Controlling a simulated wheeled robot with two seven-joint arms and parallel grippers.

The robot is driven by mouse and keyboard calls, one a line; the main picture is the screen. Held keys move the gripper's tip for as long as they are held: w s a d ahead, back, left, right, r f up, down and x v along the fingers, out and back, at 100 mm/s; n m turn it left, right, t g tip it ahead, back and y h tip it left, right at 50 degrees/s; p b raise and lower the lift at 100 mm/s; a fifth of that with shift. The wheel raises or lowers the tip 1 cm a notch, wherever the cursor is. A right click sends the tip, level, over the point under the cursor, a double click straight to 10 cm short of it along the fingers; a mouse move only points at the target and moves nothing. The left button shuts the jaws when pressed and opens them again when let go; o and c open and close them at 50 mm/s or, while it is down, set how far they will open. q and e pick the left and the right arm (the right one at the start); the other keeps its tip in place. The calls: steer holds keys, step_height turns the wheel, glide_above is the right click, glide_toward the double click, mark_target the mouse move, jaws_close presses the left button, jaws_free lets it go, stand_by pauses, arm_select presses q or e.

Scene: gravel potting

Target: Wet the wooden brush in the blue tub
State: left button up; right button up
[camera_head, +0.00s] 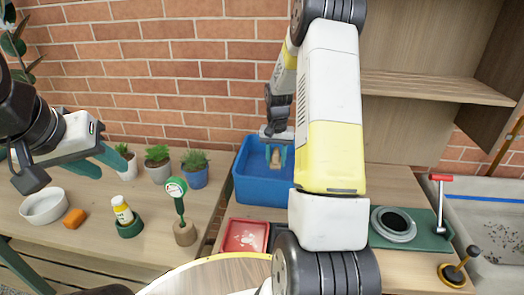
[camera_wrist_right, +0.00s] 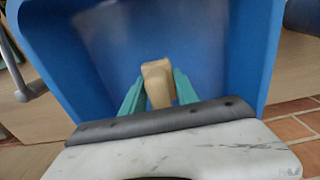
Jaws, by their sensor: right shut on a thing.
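The blue tub (camera_head: 262,190) stands on the bench against the brick wall. My right gripper (camera_head: 276,155) reaches down over it from above. In the right wrist view its teal fingers are shut on the wooden brush (camera_wrist_right: 157,84), with the tub's blue walls (camera_wrist_right: 250,60) around it. The brush shows as a pale wooden block; its bristles are hidden. In the head view the brush (camera_head: 276,160) is inside the tub's outline. Whether it touches water I cannot tell. My left gripper (camera_head: 108,168) is empty over the left bench, its teal fingers apart.
A red tray (camera_head: 246,236) lies before the tub. My right arm hides the bench's middle.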

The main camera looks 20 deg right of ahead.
mark_target(276, 150)
steer(key=shift+r, duration=0.1)
steer(key=shift+r, duration=4.7)
steer(key=shift+r, duration=2)
steer(key=shift+s, duration=0.1)
